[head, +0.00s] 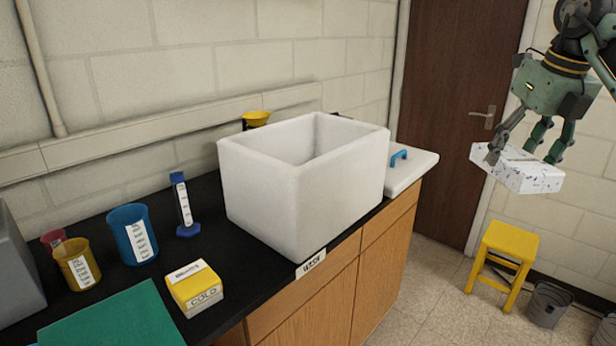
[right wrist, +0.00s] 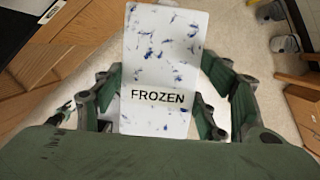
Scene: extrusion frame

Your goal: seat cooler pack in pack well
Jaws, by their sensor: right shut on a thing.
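My right gripper (head: 525,148) is at the right of the head view, shut on a white block with blue specks (head: 528,180). The right wrist view shows this block (right wrist: 165,50) between the fingers, with FROZEN printed on it. It is held in the air, right of the bench and above the floor. A white open-topped box (head: 290,205) stands on the bench; its inner floor and any well in it are hidden by the walls. A yellow and white block marked COLD (head: 195,288) lies on the bench in front of the box. My left gripper is out of view.
A white lid with a blue handle (head: 418,165) lies right of the box. A blue beaker (head: 133,235), a yellow beaker (head: 78,264), a blue-based cylinder (head: 184,205) and a green mat (head: 115,322) are at left. A yellow stool (head: 510,240) stands on the floor below the held block.

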